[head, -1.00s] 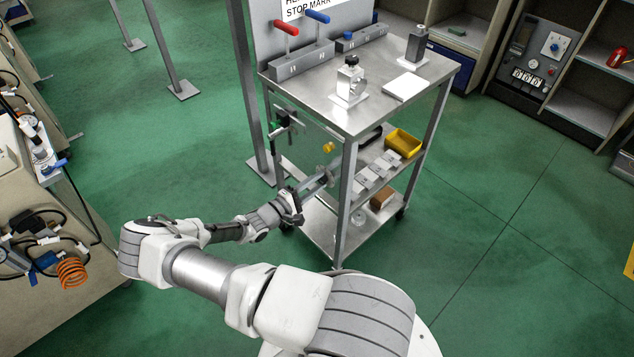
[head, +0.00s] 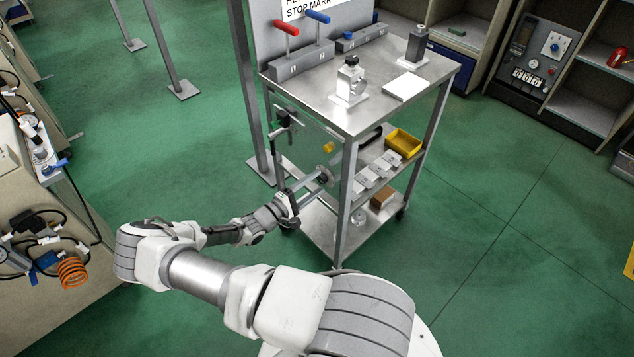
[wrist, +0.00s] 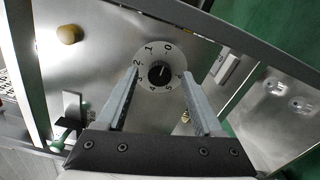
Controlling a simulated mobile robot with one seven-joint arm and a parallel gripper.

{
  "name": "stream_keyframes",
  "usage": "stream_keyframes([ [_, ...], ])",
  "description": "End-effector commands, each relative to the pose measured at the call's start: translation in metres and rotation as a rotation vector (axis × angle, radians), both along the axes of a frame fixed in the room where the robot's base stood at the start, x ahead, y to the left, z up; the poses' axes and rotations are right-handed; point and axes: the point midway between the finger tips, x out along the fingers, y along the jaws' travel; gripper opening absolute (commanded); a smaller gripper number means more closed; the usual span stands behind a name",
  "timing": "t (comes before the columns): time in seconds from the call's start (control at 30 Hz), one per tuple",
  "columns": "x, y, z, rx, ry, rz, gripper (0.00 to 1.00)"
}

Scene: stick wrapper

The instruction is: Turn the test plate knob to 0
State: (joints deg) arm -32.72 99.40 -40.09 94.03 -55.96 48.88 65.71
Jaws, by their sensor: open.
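The test plate is the grey metal panel (head: 303,135) on the cart's side. In the wrist view its knob (wrist: 159,73) is black and round, on a pale dial (wrist: 150,50) with printed numbers. The 0 lies at the dial's upper right and the 1 at its upper left. A small light mark shows on the knob, but its exact reading is too small to tell. My gripper (wrist: 161,74) is open, with one finger on each side of the knob and a visible gap to it. In the head view my gripper (head: 309,188) is at the panel's lower part, partly hiding the dial.
A yellow knob (wrist: 69,34) and a dark bracket with a green end (wrist: 68,120) stick out from the panel. The cart's front leg (head: 345,205) stands right of my gripper. Shelves with a yellow bin (head: 403,143) lie beyond.

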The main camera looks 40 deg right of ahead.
Motion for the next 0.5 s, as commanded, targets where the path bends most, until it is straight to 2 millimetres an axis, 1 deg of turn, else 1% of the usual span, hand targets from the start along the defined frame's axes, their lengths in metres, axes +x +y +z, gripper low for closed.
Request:
stream_keyframes([
  [0.03, 0.000, 0.010, 0.001, 0.001, 0.000, 0.004, 0.69],
  [0.17, -0.002, 0.039, 0.001, 0.003, -0.001, 0.004, 0.69],
  [0.4, -0.006, 0.099, 0.001, 0.003, -0.002, 0.004, 0.69],
  [0.5, -0.009, 0.121, 0.001, 0.002, -0.001, 0.004, 0.69],
])
